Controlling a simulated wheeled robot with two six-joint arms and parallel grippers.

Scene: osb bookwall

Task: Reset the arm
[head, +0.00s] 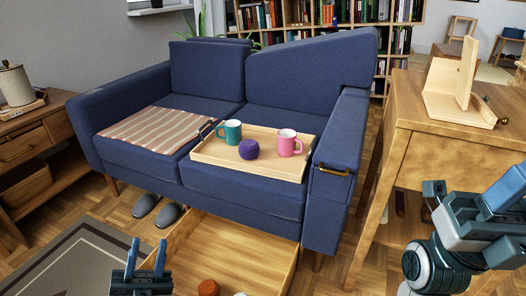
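My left gripper (147,243) is at the bottom left, in front of the sofa. Its two fingers point up and stand apart with nothing between them. My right arm (458,240) shows at the lower right, folded up in front of the wooden cabinet and cut off by the picture edge. Its fingertips cannot be made out clearly, and I see nothing held there.
A blue sofa (205,80) bears a wooden tray (215,156) with a teal mug (229,132), a pink mug (287,143) and a purple ball (249,149). An open drawer (240,262) juts out below. A wooden cabinet (460,140) stands right; slippers (168,215) lie on the floor.

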